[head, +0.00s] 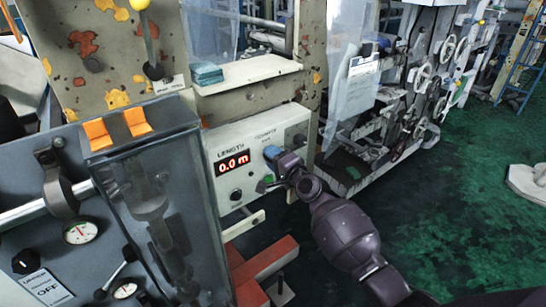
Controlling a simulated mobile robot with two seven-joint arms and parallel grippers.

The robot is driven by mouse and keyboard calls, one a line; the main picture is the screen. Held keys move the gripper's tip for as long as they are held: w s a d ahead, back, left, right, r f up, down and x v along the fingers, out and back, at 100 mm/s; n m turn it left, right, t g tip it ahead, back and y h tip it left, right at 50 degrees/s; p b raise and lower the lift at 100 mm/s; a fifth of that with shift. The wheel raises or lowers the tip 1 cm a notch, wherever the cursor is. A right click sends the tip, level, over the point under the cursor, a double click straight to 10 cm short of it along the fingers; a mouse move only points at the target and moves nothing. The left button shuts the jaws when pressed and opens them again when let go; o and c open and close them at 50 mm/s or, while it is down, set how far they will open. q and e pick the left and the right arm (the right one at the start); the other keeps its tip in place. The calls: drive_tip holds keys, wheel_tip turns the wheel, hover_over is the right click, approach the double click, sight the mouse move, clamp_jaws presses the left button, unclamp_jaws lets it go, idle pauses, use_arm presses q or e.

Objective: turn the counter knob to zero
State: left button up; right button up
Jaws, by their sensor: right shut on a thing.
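My right gripper (277,163) is at the right part of the box's front face, below the COUNTER label. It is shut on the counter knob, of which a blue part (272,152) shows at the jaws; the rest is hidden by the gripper. The knob's pointer direction cannot be made out. My left gripper is out of view.
A small black knob (236,195) is below the display, and a green button (268,181) is close to my gripper. A grey cabinet with a clear cover (150,190) stands left. A red beam (262,265) lies below. Green floor (450,220) is open at right.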

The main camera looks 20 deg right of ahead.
drive_tip(key=shift+m, duration=0.8)
drive_tip(key=shift+f, duration=0.1)
drive_tip(key=o, duration=0.9)
drive_tip(key=v, duration=1.1)
drive_tip(key=shift+p, duration=0.4)
